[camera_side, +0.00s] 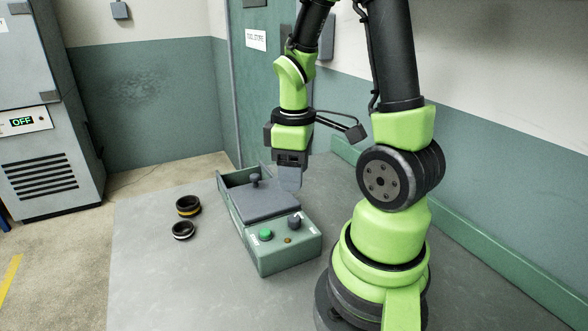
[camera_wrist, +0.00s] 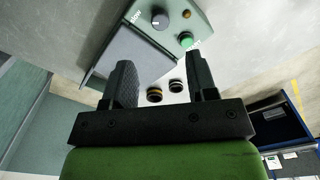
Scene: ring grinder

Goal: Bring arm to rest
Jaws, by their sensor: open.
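My gripper (camera_side: 289,180) points down above the back part of the grinder box, near its right side. In the wrist view my gripper (camera_wrist: 159,70) has its two dark fingers spread apart, with nothing held between them. The green-grey ring grinder (camera_side: 283,260) stands on the table with its grey lid (camera_side: 262,203) lying flat over it. The grinder also shows at the top of the wrist view (camera_wrist: 192,22). A yellow-banded black ring (camera_side: 187,206) and a white-banded black ring (camera_side: 183,230) lie on the table left of the grinder. Both rings appear beyond my fingers in the wrist view.
The grinder's front carries a green button (camera_side: 266,235), a dark knob (camera_side: 294,221) and a small amber button (camera_side: 287,240). A lid handle (camera_side: 255,180) stands up near my gripper. A grey cabinet (camera_side: 50,120) reads OFF. The table's front left (camera_side: 160,290) is clear.

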